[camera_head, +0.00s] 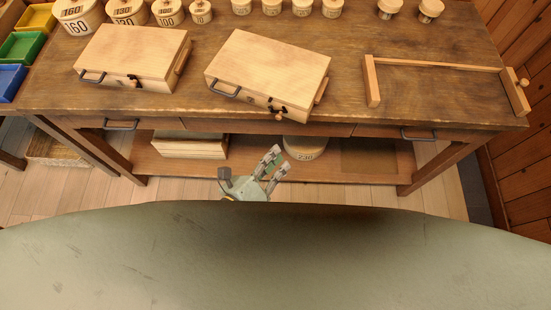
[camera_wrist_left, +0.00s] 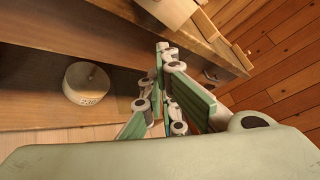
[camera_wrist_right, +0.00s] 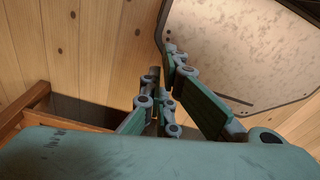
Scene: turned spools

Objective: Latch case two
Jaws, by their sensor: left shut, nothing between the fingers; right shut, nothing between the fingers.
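Two pale wooden cases with lids down rest on the workbench: one at the left (camera_head: 130,48) and one in the middle (camera_head: 268,66), turned at an angle. Each has a dark handle and small dark latch hardware on its front; I cannot read a number on either, nor tell whether the latches are fastened. My left gripper (camera_head: 278,162) is shut and empty, low in front of the bench and apart from the cases; it also shows in the left wrist view (camera_wrist_left: 163,52). My right gripper (camera_wrist_right: 161,68) is shut and empty, seen only in the right wrist view.
A workbench (camera_head: 345,105) holds a wooden frame (camera_head: 435,65) at the right and several numbered round weights or spools (camera_head: 130,12) at the back. Coloured bins (camera_head: 22,46) stand at the left. A round labelled spool (camera_head: 305,148) sits on the lower shelf. The bench between middle case and frame is clear.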

